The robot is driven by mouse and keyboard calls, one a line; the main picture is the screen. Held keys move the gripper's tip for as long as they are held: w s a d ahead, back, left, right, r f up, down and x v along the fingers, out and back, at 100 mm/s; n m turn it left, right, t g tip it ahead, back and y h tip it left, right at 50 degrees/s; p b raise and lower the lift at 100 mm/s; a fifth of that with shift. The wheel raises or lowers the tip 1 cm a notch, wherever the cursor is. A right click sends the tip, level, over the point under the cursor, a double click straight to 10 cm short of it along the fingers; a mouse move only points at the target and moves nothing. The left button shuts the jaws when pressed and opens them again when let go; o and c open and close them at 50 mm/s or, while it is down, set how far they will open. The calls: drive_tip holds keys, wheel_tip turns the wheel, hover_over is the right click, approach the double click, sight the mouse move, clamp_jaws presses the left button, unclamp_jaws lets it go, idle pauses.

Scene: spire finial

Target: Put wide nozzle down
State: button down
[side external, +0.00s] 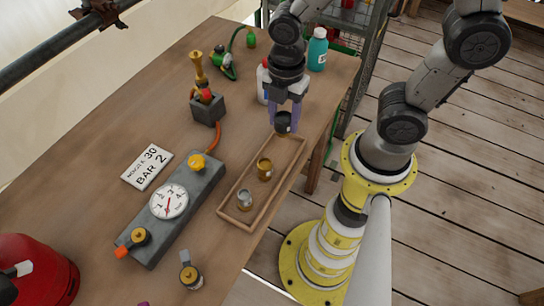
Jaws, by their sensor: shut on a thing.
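My gripper (284,117), with purple fingers, is shut on a dark, short, round nozzle (284,126), which I take to be the wide nozzle. It hangs at the far end of a shallow wooden tray (280,187). I cannot tell whether the nozzle touches the tray floor or is a little above it. A brass nozzle (264,169) stands in the middle of the tray. A silver-grey nozzle (244,200) stands toward its near end.
Left of the tray is a grey gauge block (184,222) with a dial and knobs. A torch stands in a dark holder (208,109) with an orange hose. A white card (147,167) reads "30" and "BAR 2". Bottles (317,50) stand behind my gripper.

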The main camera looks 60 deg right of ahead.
drive_tip(key=shift+f, duration=3.2)
drive_tip(key=shift+f, duration=0.1)
drive_tip(key=shift+c, duration=1.7)
unclamp_jaws()
